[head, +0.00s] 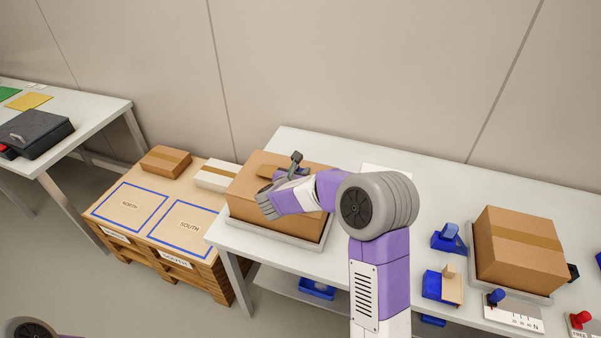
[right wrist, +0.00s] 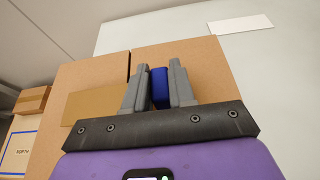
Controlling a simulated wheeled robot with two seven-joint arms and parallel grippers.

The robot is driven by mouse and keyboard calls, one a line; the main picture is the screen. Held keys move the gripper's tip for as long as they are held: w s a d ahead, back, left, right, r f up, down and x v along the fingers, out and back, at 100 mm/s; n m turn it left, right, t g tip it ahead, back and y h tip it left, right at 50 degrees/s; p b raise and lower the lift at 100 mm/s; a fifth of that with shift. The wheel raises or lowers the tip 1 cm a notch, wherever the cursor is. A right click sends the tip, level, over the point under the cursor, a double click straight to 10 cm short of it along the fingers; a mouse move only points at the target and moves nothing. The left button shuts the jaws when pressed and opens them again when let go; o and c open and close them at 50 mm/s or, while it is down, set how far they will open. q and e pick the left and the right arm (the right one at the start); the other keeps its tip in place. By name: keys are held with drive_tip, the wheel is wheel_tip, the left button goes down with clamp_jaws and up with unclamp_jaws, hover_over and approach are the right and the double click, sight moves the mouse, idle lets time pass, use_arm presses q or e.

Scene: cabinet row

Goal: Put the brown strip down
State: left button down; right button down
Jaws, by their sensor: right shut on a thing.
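My left gripper is not in view.
The box sits in a grey tray (head: 272,236). A taped box (head: 520,255) stands on the right, near blue fixtures (head: 447,238). A pallet (head: 180,260) with marked squares and two small boxes (head: 165,160) is on the left. The table between the large boxes has free room.

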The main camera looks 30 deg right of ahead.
drive_tip(key=shift+f+b, duration=0.4)
drive_tip(key=shift+f, duration=0.1)
drive_tip(key=c, duration=0.9)
unclamp_jaws()
drive_tip(key=shift+c, duration=0.2)
drive_tip(key=shift+r, duration=0.1)
drive_tip(key=shift+r+p, duration=0.45)
drive_tip(key=shift+p, duration=0.15)
drive_tip(key=p+v, duration=0.1)
drive_tip(key=v, duration=1.1)
drive_tip(key=shift+r+p, duration=0.15)
drive_tip(key=shift+p, duration=0.15)
